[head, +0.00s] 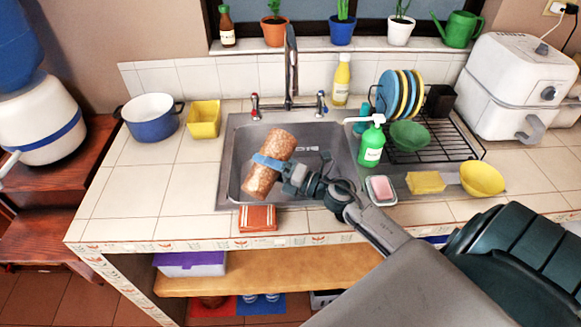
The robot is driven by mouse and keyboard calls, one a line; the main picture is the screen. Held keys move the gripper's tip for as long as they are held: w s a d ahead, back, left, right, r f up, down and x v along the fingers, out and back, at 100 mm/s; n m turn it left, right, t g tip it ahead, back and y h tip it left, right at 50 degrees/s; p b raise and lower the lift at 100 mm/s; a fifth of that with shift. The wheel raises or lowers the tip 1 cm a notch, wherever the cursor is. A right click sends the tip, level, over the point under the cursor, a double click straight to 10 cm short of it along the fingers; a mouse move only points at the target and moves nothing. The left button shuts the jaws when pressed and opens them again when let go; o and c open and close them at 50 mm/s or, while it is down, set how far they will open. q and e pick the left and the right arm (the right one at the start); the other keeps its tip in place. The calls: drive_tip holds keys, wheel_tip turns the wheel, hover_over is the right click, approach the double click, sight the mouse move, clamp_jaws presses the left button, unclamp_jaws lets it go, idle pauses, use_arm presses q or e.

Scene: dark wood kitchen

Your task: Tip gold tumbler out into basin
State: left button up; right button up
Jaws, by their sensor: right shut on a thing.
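The gold tumbler (281,146) is a speckled copper-gold cylinder over the basin (238,137), a grey metal sink set in the tiled counter. It is tilted, with its long axis running from upper right to lower left. My right gripper (270,163) is shut on the tumbler around its middle, with a blue finger across its side. The tumbler's mouth and any contents cannot be made out. My right arm reaches in from the lower right and covers part of the basin's front edge. My left gripper is not in view.
A faucet (290,70) rises behind the basin. A blue pot (151,122) and yellow container (204,119) stand left. A green soap bottle (371,145), soap dish (381,190) and dish rack (450,130) stand right. An orange cloth (257,218) lies at the front edge.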

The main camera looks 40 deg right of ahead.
drive_tip(key=shift+m, duration=0.3)
drive_tip(key=shift+w+d+r+m+p, duration=0.15)
drive_tip(key=shift+d+r+m+p, duration=0.2)
drive_tip(key=shift+r+m+p, duration=0.35)
drive_tip(key=shift+w+d, duration=0.1)
drive_tip(key=shift+d, duration=0.05)
drive_tip(key=shift+d+r+m+p, duration=0.1)
drive_tip(key=shift+m+p, duration=0.2)
drive_tip(key=shift+p, duration=0.15)
drive_tip(key=shift+w+d+m+t+p, duration=0.1)
drive_tip(key=shift+d+m+t+p, duration=0.1)
drive_tip(key=shift+m+p, duration=0.3)
drive_tip(key=shift+w+d+m+t+p, duration=0.1)
drive_tip(key=shift+m+t+p, duration=0.15)
drive_tip(key=shift+m, duration=0.45)
idle(0.4)
